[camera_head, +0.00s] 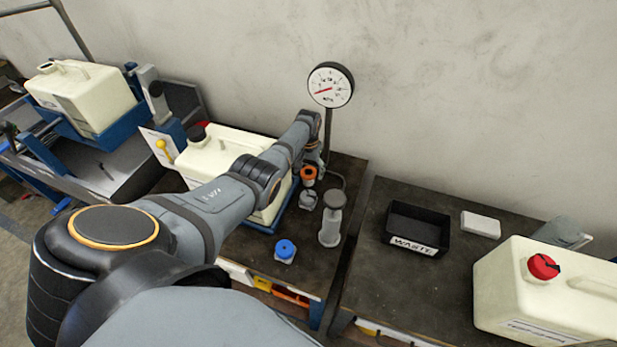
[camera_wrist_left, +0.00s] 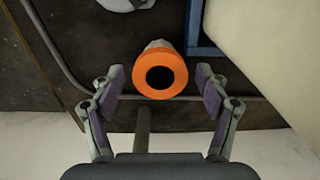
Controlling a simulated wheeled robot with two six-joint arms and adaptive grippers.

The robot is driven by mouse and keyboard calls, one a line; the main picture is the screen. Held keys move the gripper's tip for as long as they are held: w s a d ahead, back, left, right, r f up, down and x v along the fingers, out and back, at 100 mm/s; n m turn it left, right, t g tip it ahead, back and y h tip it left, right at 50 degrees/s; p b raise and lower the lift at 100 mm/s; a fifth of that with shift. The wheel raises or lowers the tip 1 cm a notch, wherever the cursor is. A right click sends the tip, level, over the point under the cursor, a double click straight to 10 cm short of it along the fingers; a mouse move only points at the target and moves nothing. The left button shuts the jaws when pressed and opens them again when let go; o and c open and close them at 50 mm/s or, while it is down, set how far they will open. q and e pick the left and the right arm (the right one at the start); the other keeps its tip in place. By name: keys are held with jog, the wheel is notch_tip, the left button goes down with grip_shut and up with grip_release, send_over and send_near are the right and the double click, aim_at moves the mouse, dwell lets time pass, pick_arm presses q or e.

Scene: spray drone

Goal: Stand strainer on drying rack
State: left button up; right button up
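An orange ring-topped piece (camera_head: 308,174), which looks like the strainer, is on the dark middle bench in front of the gauge post. In the left wrist view its orange ring (camera_wrist_left: 160,73) has a dark round hole, with a pale part showing beyond it. My left gripper (camera_head: 313,157) is right behind it, partly hidden by its own arm. In the left wrist view the fingers (camera_wrist_left: 160,95) are spread, with the ring between them and gaps on both sides. I cannot make out a drying rack for certain. My right gripper is not in view.
A grey cylinder (camera_head: 331,226) and a blue-topped piece (camera_head: 285,250) stand near the ring. A cream canister (camera_head: 220,152) sits just left. A dial gauge (camera_head: 330,85) rises behind. The right bench holds a black waste bin (camera_head: 415,229), a white block (camera_head: 481,224) and a red-capped canister (camera_head: 545,300).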

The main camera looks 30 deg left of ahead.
pick_arm(q)
jog(key=c, duration=1)
jog(key=shift+o, duration=0.2)
jog(key=shift+r, duration=0.1)
